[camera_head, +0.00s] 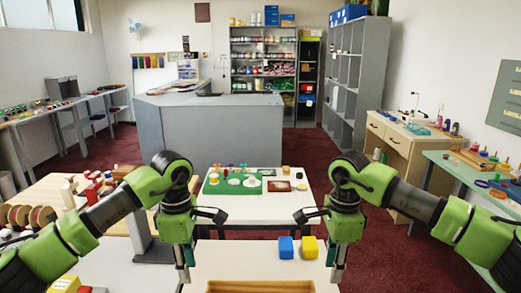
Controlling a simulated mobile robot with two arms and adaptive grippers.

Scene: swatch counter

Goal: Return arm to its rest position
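My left arm comes in from the left, and its gripper (184,268) hangs fingers down over the left part of the near white table (235,258). My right arm comes in from the right, and its gripper (335,267) hangs fingers down at the right side of the same table. Both grippers are seen nearly edge-on, so their finger gap is unclear. Nothing shows held in either one. A blue block (286,247) and a yellow block (309,247) sit side by side, left of the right gripper and apart from it.
A wooden tray edge (260,287) shows at the bottom. Beyond is a white table (307,206) with a green mat (214,188) and small items. Spools and jars crowd the left table (45,190). A green-topped table (448,165) stands right. The near table's middle is mostly clear.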

